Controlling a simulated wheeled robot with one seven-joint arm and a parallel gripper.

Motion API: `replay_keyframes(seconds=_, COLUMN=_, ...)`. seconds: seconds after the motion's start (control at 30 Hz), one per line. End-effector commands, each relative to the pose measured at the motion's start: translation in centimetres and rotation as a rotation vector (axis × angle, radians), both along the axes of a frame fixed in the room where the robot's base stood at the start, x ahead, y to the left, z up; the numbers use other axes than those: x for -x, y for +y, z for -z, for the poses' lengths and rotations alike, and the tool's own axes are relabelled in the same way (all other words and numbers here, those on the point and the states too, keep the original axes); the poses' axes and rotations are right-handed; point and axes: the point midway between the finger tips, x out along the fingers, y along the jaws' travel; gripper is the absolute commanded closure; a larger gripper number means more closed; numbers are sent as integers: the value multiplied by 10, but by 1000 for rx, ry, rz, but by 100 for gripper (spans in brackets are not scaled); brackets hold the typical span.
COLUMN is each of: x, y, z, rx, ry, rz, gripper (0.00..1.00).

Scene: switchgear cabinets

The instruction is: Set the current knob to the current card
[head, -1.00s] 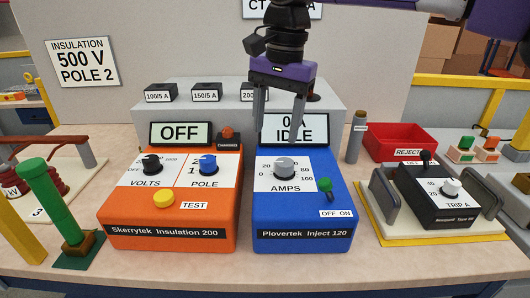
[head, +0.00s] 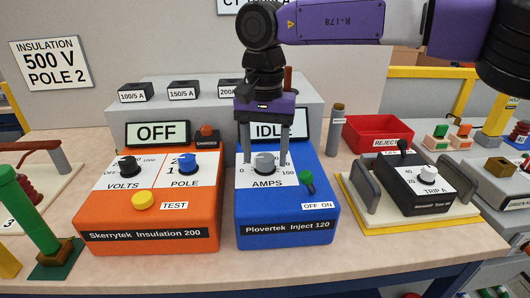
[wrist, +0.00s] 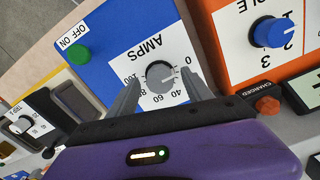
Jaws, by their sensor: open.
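The blue Plovertek Inject 120 box (head: 288,215) stands on the bench and carries the grey AMPS knob (head: 264,163) with a scale from 0 to 100. In the wrist view the grey knob (wrist: 160,74) sits between and beyond my fingertips, its pointer mark hard to read. My gripper (head: 264,160) points down, open, with one finger on each side of the knob; contact cannot be told. The box's display (head: 268,130) is partly hidden by my gripper and shows "IDL". A green OFF/ON switch (head: 306,180) is right of the knob. The current card is mostly hidden at the top, reading "CT".
The orange Skerrytek Insulation 200 box (head: 150,220) stands close on the left. A black TRIP A unit (head: 420,185) sits on the right, with a red reject tray (head: 378,135) behind it. A "500 V POLE 2" card (head: 50,63) hangs on the back wall.

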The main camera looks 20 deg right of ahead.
Motion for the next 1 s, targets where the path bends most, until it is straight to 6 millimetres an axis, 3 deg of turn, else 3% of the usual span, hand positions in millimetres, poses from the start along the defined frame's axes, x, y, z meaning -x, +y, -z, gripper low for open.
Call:
replay_keyframes(seconds=0.27, x=0, y=0, z=1, rx=0, ry=0, rz=0, gripper=43)
replay_keyframes(seconds=0.57, x=0, y=0, z=1, rx=0, ry=0, rz=1, gripper=100)
replay_keyframes(seconds=1.0, x=0, y=0, z=-1, rx=1, ry=0, rz=101, gripper=100)
